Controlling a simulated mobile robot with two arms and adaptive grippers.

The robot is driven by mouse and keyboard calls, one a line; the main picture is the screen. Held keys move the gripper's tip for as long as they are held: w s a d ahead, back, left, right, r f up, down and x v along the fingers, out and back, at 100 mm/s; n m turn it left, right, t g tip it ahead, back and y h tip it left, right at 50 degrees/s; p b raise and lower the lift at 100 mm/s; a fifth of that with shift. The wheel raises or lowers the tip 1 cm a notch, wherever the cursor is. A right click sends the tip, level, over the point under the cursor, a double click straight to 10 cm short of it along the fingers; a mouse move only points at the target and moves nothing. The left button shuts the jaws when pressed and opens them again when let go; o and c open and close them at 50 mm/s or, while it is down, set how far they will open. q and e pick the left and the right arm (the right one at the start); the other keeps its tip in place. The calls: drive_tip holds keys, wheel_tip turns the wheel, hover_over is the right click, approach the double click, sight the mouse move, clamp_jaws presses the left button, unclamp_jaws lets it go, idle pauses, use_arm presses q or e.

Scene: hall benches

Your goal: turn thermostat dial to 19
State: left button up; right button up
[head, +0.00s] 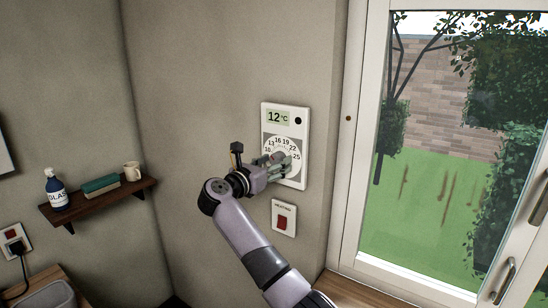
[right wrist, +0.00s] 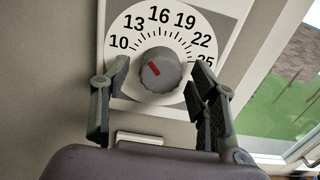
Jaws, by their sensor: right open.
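The white thermostat (head: 298,115) hangs on the wall left of the window. Its display reads 12 °C. In the right wrist view its round scale (right wrist: 205,42) shows 10, 13, 16, 19, 22 and 25. The grey dial knob (right wrist: 166,80) has a red mark pointing up and left, to the low end of the scale. My right gripper (head: 277,161) is open in front of the dial. In the wrist view its fingers appear on either side of the knob, with gaps showing; I cannot tell how far it is from the knob. My left gripper is not in view.
A heating switch plate (head: 291,209) with a red rocker sits just below the thermostat. A window (head: 353,135) stands to the right.

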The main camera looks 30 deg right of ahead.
drive_tip(key=shift+d, duration=0.1)
drive_tip(key=c, duration=1.2)
drive_tip(key=shift+o, duration=0.2)
drive_tip(key=m+b, duration=0.5)
drive_tip(key=b, duration=0.5)
drive_tip(key=m+b, duration=0.5)
drive_tip(key=b, duration=0.4)
drive_tip(key=shift+w+f+b, duration=0.15)
drive_tip(key=shift+b, duration=0.25)
drive_tip(key=shift+m+b, duration=0.45)
drive_tip(key=shift+m, duration=0.35)
drive_tip(key=shift+r+m, duration=0.2)
drive_tip(key=shift+m, duration=0.1)
